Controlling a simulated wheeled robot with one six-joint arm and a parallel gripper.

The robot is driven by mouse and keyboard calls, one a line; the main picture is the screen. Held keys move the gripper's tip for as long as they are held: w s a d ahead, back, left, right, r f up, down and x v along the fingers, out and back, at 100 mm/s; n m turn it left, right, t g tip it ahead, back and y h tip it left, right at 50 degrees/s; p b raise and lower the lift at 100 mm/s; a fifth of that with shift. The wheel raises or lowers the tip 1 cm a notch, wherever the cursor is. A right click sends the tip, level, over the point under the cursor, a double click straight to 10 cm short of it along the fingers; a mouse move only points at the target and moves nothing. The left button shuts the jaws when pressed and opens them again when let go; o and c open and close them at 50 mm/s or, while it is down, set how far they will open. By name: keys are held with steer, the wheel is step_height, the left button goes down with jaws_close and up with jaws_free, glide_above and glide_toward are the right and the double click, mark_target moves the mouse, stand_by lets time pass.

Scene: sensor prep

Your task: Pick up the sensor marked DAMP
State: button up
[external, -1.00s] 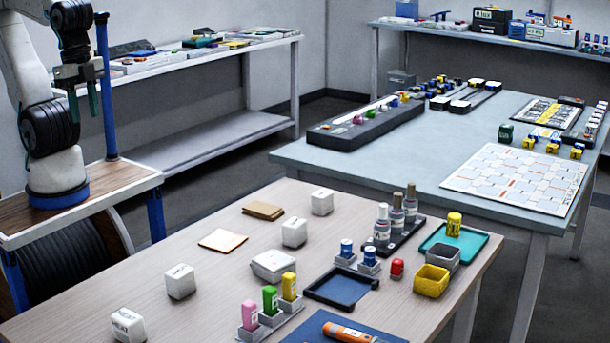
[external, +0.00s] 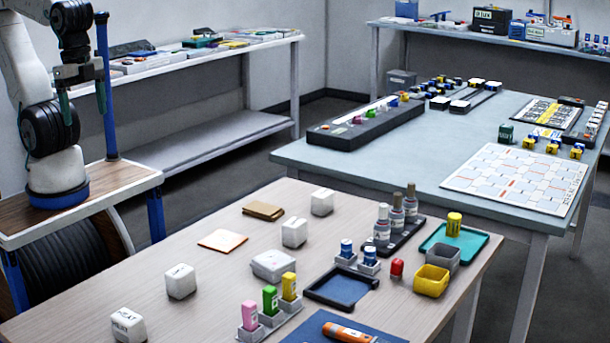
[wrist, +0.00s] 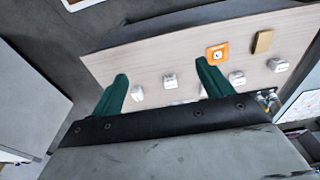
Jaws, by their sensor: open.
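Several white sensor blocks stand apart on the wooden table: one at the front left (external: 128,324) whose label seems to read HEAT, one behind it (external: 180,281), one near the middle (external: 294,234) and one at the back (external: 321,202). I cannot read DAMP on any of them. White blocks also show in the wrist view, one between my fingers (wrist: 170,81) and one at the right (wrist: 278,65), labels too small to read. My gripper (external: 86,112) is open and empty, high over the side stand, away from the table. Its green fingers (wrist: 162,73) are spread apart.
A larger white box (external: 271,265) lies mid-table. Pink, green and yellow bottles in a holder (external: 270,318), a dark tray (external: 342,287), a yellow bin (external: 431,280) and a teal tray (external: 478,246) fill the right side. The left part of the tabletop is mostly clear.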

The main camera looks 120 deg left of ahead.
steer(key=n+t+y, duration=0.2)
steer(key=t+y, duration=0.1)
steer(key=t, duration=0.5)
glide_above(293, 222)
steer(key=s+d, duration=0.5)
steer(key=d, duration=0.1)
step_height(293, 222, down, 20)
steer(key=a+f+t, duration=0.1)
steer(key=f, duration=0.1)
steer(key=a+f+t, duration=0.1)
steer(key=a+f, duration=0.1)
steer(key=f, duration=0.1)
steer(key=a+f+t, duration=0.1)
steer(key=f, duration=0.2)
steer(key=shift+a, duration=0.4)
steer(key=shift+a+f+h, duration=0.1)
steer(key=shift+h, duration=0.2)
steer(key=x, duration=0.7)
steer(key=shift+w+a, duration=0.15)
steer(key=shift+w, duration=0.25)
steer(key=c, duration=1.1)
